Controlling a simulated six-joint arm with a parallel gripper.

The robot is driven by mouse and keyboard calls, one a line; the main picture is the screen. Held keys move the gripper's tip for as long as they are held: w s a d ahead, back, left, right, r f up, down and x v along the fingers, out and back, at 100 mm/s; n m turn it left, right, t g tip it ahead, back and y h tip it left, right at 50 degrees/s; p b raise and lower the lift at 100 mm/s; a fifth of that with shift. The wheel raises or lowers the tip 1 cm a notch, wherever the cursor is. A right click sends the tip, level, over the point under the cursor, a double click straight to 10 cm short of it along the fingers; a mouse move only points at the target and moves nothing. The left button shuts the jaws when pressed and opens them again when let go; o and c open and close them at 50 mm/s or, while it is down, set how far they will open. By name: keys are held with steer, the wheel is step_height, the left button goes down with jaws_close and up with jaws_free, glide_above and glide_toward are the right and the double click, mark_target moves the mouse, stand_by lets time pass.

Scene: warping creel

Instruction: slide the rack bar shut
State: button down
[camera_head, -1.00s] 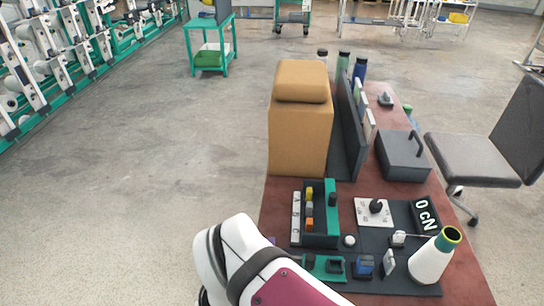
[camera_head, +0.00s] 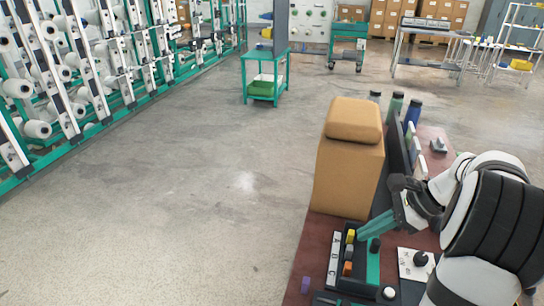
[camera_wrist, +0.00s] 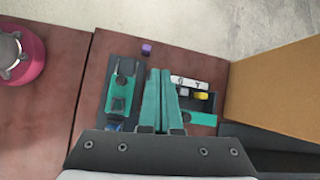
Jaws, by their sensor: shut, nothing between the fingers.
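The rack (camera_head: 345,278) is a dark tray on the bench holding yellow, grey and orange blocks, with a white lettered strip along its left side. Its teal rack bar (camera_head: 373,268) runs along the right side and has a black knob (camera_head: 375,245). In the wrist view, the bar (camera_wrist: 203,118) lies right of the fingers, partly hidden. My gripper (camera_head: 363,236) has teal fingers, shut and empty, over the far end of the rack. In the wrist view, my gripper (camera_wrist: 160,72) covers part of the rack. Contact with the bar cannot be told.
A tan padded block (camera_head: 349,165) stands just behind the rack, near my gripper. A dark upright panel is beside it. A purple block (camera_wrist: 146,48) and a teal-and-black fixture (camera_wrist: 120,88) lie left of the fingers. A white plate with a black knob (camera_head: 418,262) is to the right.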

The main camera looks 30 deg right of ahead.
steer(key=s+d+f+m+t+h, duration=0.1)
steer(key=s+d+f+m+t, duration=0.15)
steer(key=s+d, duration=0.4)
steer(key=s+d+f+m+t+h, duration=0.1)
steer(key=s+d+f+m, duration=0.3)
steer(key=d, duration=0.4)
glide_toward(375, 247)
step_height(375, 247, down, 5)
steer(key=w, duration=0.3)
steer(key=shift+w+d+m, duration=0.15)
steer(key=shift+w+m, duration=0.1)
steer(key=w+a, duration=0.5)
